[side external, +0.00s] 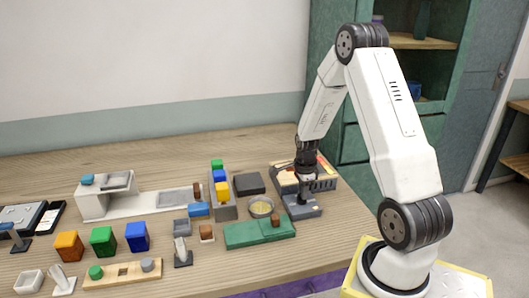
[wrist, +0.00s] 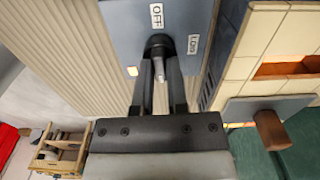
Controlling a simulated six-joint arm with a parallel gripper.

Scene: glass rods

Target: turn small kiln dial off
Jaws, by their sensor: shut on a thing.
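The small kiln (side external: 325,178) stands at the right end of the table, with a grey-blue control panel (side external: 315,211) at its front. In the wrist view the panel (wrist: 119,20) carries the labels OFF (wrist: 156,15) and LOW (wrist: 193,44). The dark dial knob (wrist: 157,42) sits just below OFF and left of LOW. My gripper (wrist: 159,78) is shut on the dial, with a finger on either side of it. It points down at the panel in the side view (side external: 302,196). The fingers partly hide the dial, and I cannot tell its exact setting.
A small light (wrist: 132,71) shows on the panel. The kiln's tiled body (wrist: 240,65) has an orange-lit opening (wrist: 288,68). A green block with a brown knob (side external: 258,232), a round dish (side external: 261,207) and a dark slab (side external: 249,184) lie left of the kiln.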

